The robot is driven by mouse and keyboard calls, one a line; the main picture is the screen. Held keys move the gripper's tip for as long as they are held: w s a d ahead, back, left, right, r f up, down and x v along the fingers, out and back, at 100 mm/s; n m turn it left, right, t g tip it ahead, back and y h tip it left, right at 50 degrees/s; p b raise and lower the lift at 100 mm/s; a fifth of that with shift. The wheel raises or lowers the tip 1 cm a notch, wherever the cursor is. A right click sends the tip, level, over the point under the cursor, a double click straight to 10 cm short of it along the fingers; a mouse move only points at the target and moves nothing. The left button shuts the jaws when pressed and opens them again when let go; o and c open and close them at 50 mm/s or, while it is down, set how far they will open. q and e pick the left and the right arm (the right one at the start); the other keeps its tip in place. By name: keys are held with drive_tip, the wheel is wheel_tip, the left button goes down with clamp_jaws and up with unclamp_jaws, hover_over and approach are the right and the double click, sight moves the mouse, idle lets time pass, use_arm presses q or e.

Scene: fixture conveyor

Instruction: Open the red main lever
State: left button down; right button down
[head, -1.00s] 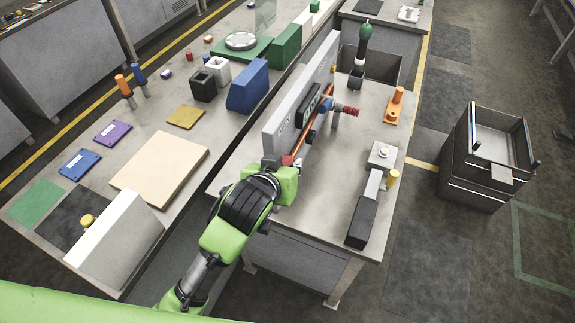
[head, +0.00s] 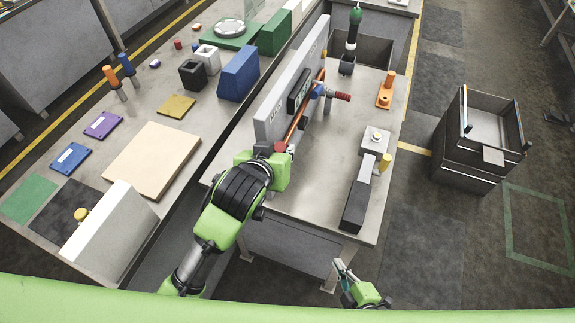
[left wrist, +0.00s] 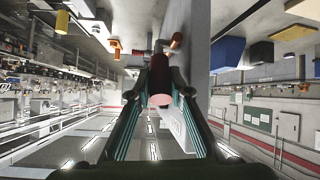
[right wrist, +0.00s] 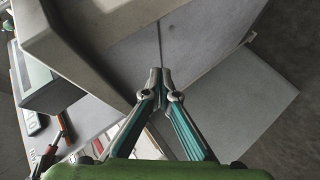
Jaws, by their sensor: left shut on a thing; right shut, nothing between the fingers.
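The red main lever (head: 294,127) is a long orange-red bar on the right face of a grey upright panel (head: 268,118), slanting towards me from a blue fitting. My left gripper (head: 279,148) is at its near red end. In the left wrist view, a dark red cylinder with a bright end (left wrist: 159,95) sits between the fingers of my left gripper (left wrist: 159,88), which is shut on it. My right gripper (head: 343,267) is shut and empty, low in front of the table; its tips meet in the right wrist view (right wrist: 160,75).
A ribbed red handle (head: 338,96) sticks out right of the panel. A black block (head: 354,207), a grey button box (head: 374,140) and an orange fixture (head: 385,92) stand on the right of the table (head: 317,165). The left bench (head: 150,110) holds several parts.

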drive_tip(key=w+a+r+n+t+y, duration=0.1)
drive_tip(key=a+r+n+y, duration=0.3)
drive_tip(key=r, duration=0.5)
drive_tip(key=w+a+r+n+t+y, duration=0.1)
drive_tip(key=a+r+n+t+y, duration=0.15)
drive_tip(key=r+n, duration=0.6)
drive_tip(key=w+a+r+n+t+y, duration=0.1)
drive_tip(key=a+r+n+y, duration=0.3)
drive_tip(key=r, duration=0.6)
use_arm(q)
drive_tip(key=shift+f, duration=0.1)
use_arm(e)
drive_tip(key=w+d+r+x, duration=0.1)
drive_tip(key=d+x, duration=0.1)
drive_tip(key=x, duration=1.1)
drive_tip(key=shift+w+r, duration=0.15)
